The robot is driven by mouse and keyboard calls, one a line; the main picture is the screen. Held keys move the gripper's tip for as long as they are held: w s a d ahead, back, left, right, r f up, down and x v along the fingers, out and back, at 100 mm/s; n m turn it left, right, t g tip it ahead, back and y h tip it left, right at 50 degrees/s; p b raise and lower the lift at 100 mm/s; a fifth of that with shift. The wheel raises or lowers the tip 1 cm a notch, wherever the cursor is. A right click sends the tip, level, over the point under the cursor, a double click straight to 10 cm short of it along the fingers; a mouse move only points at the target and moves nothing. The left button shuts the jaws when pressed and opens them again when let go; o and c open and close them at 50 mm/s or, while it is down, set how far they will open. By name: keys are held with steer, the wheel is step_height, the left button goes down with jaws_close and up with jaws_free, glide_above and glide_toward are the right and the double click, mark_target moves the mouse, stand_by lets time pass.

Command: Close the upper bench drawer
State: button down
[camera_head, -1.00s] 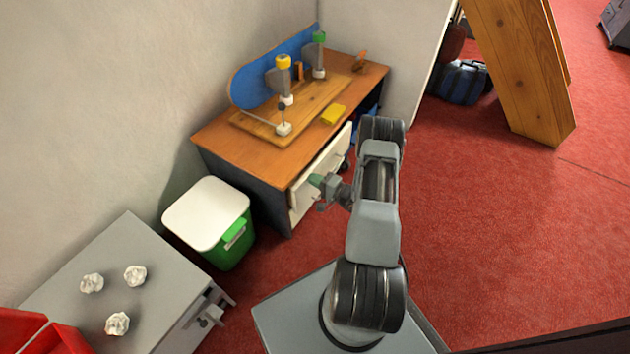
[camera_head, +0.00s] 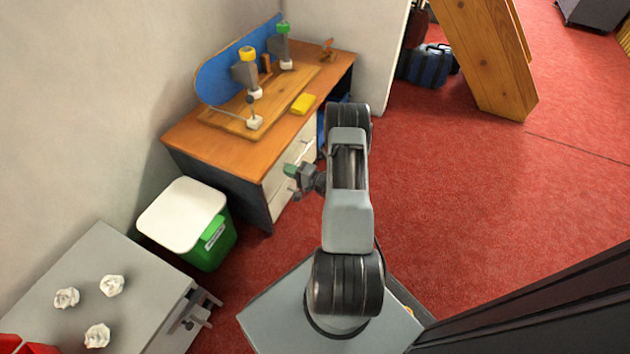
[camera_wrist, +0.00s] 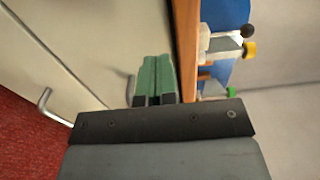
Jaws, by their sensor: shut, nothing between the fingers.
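The bench (camera_head: 225,152) stands against the wall with its white drawer fronts facing right. The upper drawer (camera_head: 306,150) looks flush, or nearly so, under the orange bench top; my gripper hides part of its front. In the wrist view, the upper drawer front (camera_wrist: 110,30) is beside the bench top edge (camera_wrist: 187,45), with a bent metal handle (camera_wrist: 130,88) partly behind my gripper. My gripper (camera_head: 290,170) is shut and empty in front of the drawers. Its green fingertips (camera_wrist: 154,62) point at the upper drawer front; whether they touch it I cannot tell.
The lower drawer front (camera_wrist: 50,50) has its own bent handle (camera_wrist: 45,100). A green bin with a white lid (camera_head: 185,215) stands left of the bench. A grey table (camera_head: 140,300) holds crumpled paper. Red floor (camera_head: 450,200) is clear to the right.

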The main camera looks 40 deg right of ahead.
steer(key=p+v, duration=0.2)
steer(key=v, duration=0.8)
steer(key=shift+s+p, duration=0.25)
steer(key=shift+p, duration=0.1)
steer(key=a+r+n+g+y+p, duration=0.1)
steer(key=a+r+n+g+p, duration=0.35)
steer(key=r, duration=0.75)
steer(key=a+r+n+g+y+p, duration=0.2)
steer(key=a+r+g+p, duration=0.4)
steer(key=r, duration=0.5)
steer(key=a+r+n+g+y+p, duration=0.1)
steer(key=a+r+n+g+p, duration=0.25)
steer(key=a+r+p, duration=0.6)
steer(key=s+r+n+h+p, duration=0.1)
steer(key=s+r+h+p, duration=0.2)
steer(key=r, duration=0.7)
steer(key=s+a+r+n+h+p, duration=0.1)
steer(key=s+r+h+p, duration=0.2)
steer(key=r+p, duration=0.3)
steer(key=s+a+r+n+t+h+p, duration=0.1)
steer(key=s+r+h+p, duration=0.3)
steer(key=r, duration=1.2)
steer(key=shift+a+r+h+p, duration=0.2)
steer(key=shift+h+p, duration=0.15)
steer(key=shift+h, duration=0.35)
steer(key=shift+d, duration=0.1)
